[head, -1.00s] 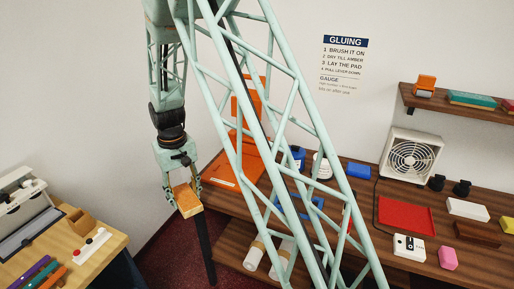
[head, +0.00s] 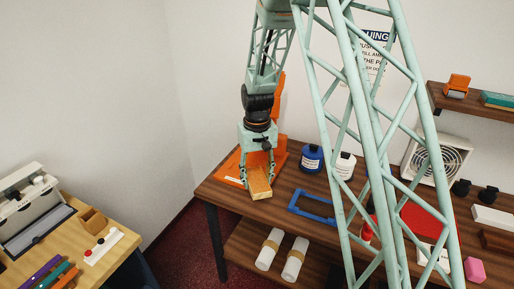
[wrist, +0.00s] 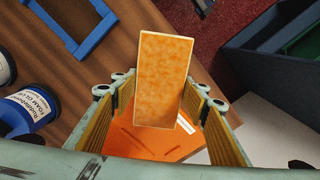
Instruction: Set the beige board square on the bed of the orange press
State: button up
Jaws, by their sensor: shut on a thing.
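The beige board (head: 261,187) is in my gripper (head: 258,170), its upper face coated mottled orange-amber. In the wrist view the board (wrist: 164,75) sits between the two finger pads of my gripper (wrist: 165,110), turned slightly and reaching out past them. The orange press stands at the left end of the dark wood counter. Its flat bed (head: 231,164) shows beside and behind my gripper, and its upright (head: 281,105) is partly behind my arm. The bed (wrist: 150,146) also shows below the board in the wrist view. The gap between board and bed is hard to judge.
A blue frame (head: 311,205) lies right of the press, with a blue glue jar (head: 312,158) and a white jar (head: 345,165) behind it. White rolls (head: 270,249) lie on the lower shelf. A light wood desk (head: 119,240) stands at left, across a floor gap.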

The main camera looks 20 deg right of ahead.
aim_at(248, 165)
jog(key=shift+d, duration=0.15)
jog(key=shift+w, duration=0.15)
jog(key=w+r+n+p, duration=0.3)
jog(key=w+n+p, duration=0.6)
jog(key=w, duration=0.6)
jog(key=shift+w+r+n+p, duration=0.2)
jog(key=shift+w+n+p, duration=0.15)
jog(key=shift+p, duration=0.55)
jog(key=shift+f, duration=0.2)
jog(key=shift+f+b, duration=1.45)
jog(key=shift+f, duration=2.2)
jog(key=shift+s+f+b, duration=0.2)
jog(key=shift+f+b, duration=0.55)
jog(key=shift+f, duration=0.05)
dwell(0.6)
